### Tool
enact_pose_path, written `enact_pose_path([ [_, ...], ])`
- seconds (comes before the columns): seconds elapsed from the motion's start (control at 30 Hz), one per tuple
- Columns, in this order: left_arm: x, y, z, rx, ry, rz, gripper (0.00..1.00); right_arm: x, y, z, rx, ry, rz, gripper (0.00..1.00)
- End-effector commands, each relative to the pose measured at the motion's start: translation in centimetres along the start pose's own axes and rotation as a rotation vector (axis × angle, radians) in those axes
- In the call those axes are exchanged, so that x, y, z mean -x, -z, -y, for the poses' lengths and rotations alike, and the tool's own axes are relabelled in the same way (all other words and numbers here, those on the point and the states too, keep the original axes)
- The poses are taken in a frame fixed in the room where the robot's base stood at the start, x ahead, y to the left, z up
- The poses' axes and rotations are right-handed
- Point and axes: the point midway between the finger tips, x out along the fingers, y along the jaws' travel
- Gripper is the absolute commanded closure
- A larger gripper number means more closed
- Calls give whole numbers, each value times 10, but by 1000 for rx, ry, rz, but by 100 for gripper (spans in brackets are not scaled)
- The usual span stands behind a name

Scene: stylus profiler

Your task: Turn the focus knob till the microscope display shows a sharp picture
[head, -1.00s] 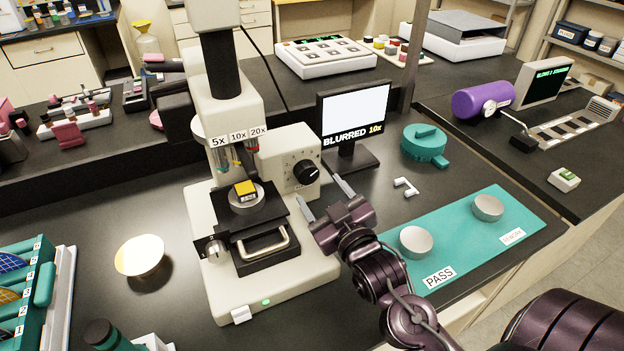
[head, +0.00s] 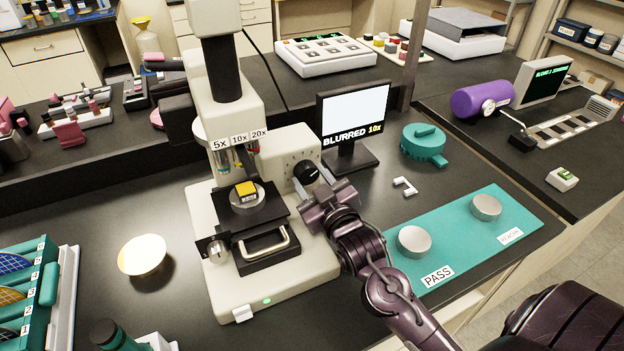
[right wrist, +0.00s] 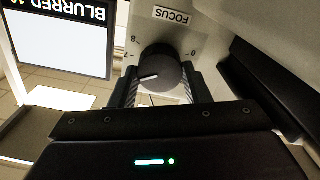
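The microscope (head: 225,110) stands on the bench, its black focus knob (head: 306,172) on the right side of the body. The display (head: 352,113) reads "BLURRED 10x" under a blank pale screen. My right gripper (head: 316,183) is at the knob. In the right wrist view the knob (right wrist: 160,72), with a white pointer line, sits between the two fingers (right wrist: 162,85) under a "FOCUS" label (right wrist: 172,16). The fingers look open, with a narrow gap on each side; contact is not clear. My left gripper is not in view.
A yellow sample (head: 245,189) lies on the microscope stage. A teal mat (head: 455,248) with two round metal pieces lies to the right. A teal lidded pot (head: 424,143) and a small white bracket (head: 404,187) stand behind it. A round cream disc (head: 142,255) lies left.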

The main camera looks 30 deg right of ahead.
Motion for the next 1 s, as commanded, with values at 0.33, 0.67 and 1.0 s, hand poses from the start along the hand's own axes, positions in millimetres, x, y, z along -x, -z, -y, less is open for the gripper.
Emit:
enact_pose_path([
  [0.33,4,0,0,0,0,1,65,0,1,0,39,1,1,80],
  [0.67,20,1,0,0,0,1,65,0,2,0,238,3,1,80],
  [1.0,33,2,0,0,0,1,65,0,1,0,442,1,1,80],
])
